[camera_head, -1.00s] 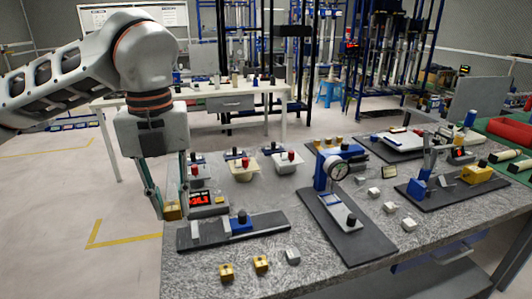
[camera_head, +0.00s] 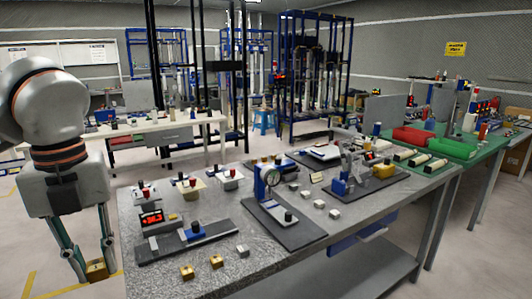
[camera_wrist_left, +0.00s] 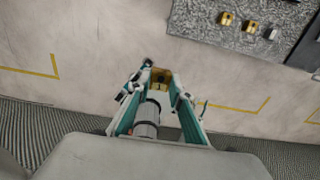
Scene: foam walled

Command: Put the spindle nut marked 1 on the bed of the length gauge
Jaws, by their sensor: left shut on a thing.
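My left gripper (camera_head: 88,268) is shut on a brass spindle nut (camera_head: 97,270), held beyond the table's left edge. The wrist view shows the nut (camera_wrist_left: 161,75) between the fingertips (camera_wrist_left: 160,84), above bare floor; its mark is not readable. What looks like the length gauge (camera_head: 212,239) lies near the table's front left, a long dark base with a grey bed and a blue block (camera_head: 195,231). A red-lit readout (camera_head: 152,219) stands behind it. Two more brass nuts (camera_head: 187,272) (camera_head: 216,261) lie in front of the gauge. My right gripper is out of view.
A grey nut-like block (camera_head: 243,251) lies by the brass nuts. A dial gauge stand (camera_head: 266,184) rises right of the length gauge. Several pale blocks (camera_head: 319,204) lie to the right. Floor left of the table is clear.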

